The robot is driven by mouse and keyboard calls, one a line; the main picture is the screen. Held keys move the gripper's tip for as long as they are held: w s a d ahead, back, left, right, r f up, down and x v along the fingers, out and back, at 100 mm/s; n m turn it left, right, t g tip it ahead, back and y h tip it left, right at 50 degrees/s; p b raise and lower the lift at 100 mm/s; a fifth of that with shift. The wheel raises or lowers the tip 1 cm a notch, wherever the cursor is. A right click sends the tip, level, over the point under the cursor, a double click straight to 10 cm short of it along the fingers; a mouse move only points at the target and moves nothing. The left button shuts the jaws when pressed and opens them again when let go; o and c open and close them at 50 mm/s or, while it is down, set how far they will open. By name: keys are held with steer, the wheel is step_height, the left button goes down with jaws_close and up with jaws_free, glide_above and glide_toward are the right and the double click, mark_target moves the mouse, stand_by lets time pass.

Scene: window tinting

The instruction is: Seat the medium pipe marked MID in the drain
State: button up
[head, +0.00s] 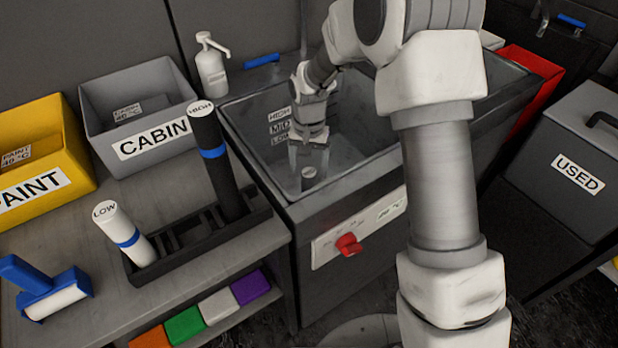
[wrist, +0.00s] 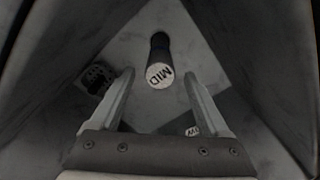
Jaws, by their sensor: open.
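The medium pipe (wrist: 160,62), dark with a white cap reading MID, stands inside the tank in the wrist view, its cap facing my camera. Its cap also shows low in the tank in the head view (head: 309,172). My gripper (wrist: 159,74) is open, with one finger on each side of the cap and a gap to both. In the head view my gripper (head: 308,150) points down into the tank, above the cap. The drain around the pipe's foot is not clearly visible, so I cannot tell how the pipe sits in it.
The tank (head: 258,165) has walls close around my gripper. Left of it a dark rack (head: 185,240) holds the HIGH pipe (head: 213,160) and LOW pipe (head: 125,233). A white pump bottle (head: 212,70) stands behind. A dark grate-like piece (wrist: 97,78) shows in the wrist view.

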steer(key=shift+d+r, duration=0.1)
steer(key=shift+r, duration=2.2)
steer(key=s+d+r+n+t, duration=0.1)
steer(key=s+d+r+t, duration=0.1)
steer(key=s+d+r, duration=0.55)
steer(key=s+d+r+t, duration=0.2)
steer(key=s+d+r, duration=0.2)
steer(key=s+r, duration=0.6)
steer(key=s+d+r+n+t, duration=0.1)
steer(key=s+d+r, duration=0.1)
steer(key=s, duration=0.5)
steer(key=shift+s+d+r+t, duration=0.25)
steer(key=shift+d+r+t, duration=0.05)
steer(key=shift+r, duration=0.45)
step_height(320, 180, up, 6)
steer(key=p, duration=0.6)
steer(key=shift+r+p, duration=0.2)
steer(key=shift+p, duration=0.2)
